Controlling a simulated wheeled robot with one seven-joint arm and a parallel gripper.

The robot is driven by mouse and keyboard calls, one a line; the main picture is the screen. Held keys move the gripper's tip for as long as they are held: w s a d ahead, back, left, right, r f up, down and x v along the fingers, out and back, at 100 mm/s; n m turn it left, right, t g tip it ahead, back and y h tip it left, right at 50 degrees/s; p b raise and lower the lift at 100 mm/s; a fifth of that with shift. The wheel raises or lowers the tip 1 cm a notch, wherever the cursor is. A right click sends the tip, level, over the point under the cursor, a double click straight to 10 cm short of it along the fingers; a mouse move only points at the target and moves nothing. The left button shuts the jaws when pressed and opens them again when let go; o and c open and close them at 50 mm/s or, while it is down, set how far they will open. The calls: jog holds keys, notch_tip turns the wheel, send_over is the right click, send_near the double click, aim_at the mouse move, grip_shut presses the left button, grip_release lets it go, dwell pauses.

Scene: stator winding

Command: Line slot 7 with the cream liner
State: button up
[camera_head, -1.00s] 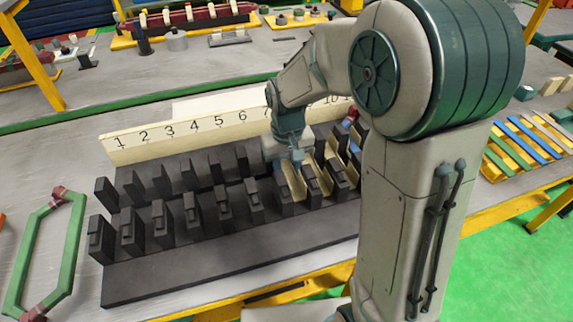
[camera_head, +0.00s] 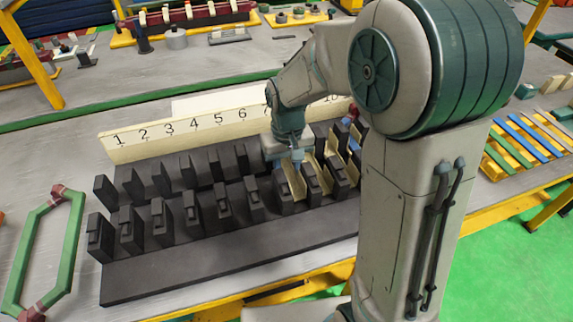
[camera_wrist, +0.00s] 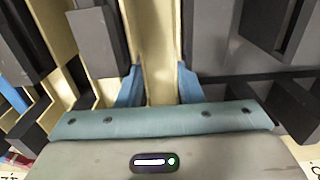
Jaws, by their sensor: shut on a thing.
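The dark slotted stator block (camera_head: 230,245) lies on the table in front of a cream strip numbered from 1 (camera_head: 190,128). My gripper (camera_head: 297,160) is low over the row of teeth, near where number 7 is hidden by my arm. In the wrist view my gripper's (camera_wrist: 158,88) two blue fingers are on either side of the cream liner (camera_wrist: 158,45). The liner runs between dark teeth in the slot and also shows below my gripper in the head view (camera_head: 294,182). Its lower edge is hidden, so I cannot tell how deep it sits.
Other cream liners (camera_head: 322,172) stand in slots to the right. The slots on the left are bare. A green coil (camera_head: 40,255) with reddish ends lies left of the block. A rack of coloured strips (camera_head: 530,140) is at the right.

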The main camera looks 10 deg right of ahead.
aim_at(287, 174)
jog(key=shift+f, duration=0.3)
dwell(0.4)
jog(key=o, duration=0.9)
jog(key=shift+c, duration=0.2)
jog(key=shift+r, duration=0.15)
jog(key=shift+r+p, duration=0.4)
jog(key=shift+r, duration=0.25)
jog(key=shift+r, duration=0.1)
notch_tip(287, 174, up, 7)
jog(key=p, duration=0.5)
jog(key=shift+r+p, duration=0.15)
jog(key=shift+p, duration=0.2)
jog(key=shift+r, duration=0.1)
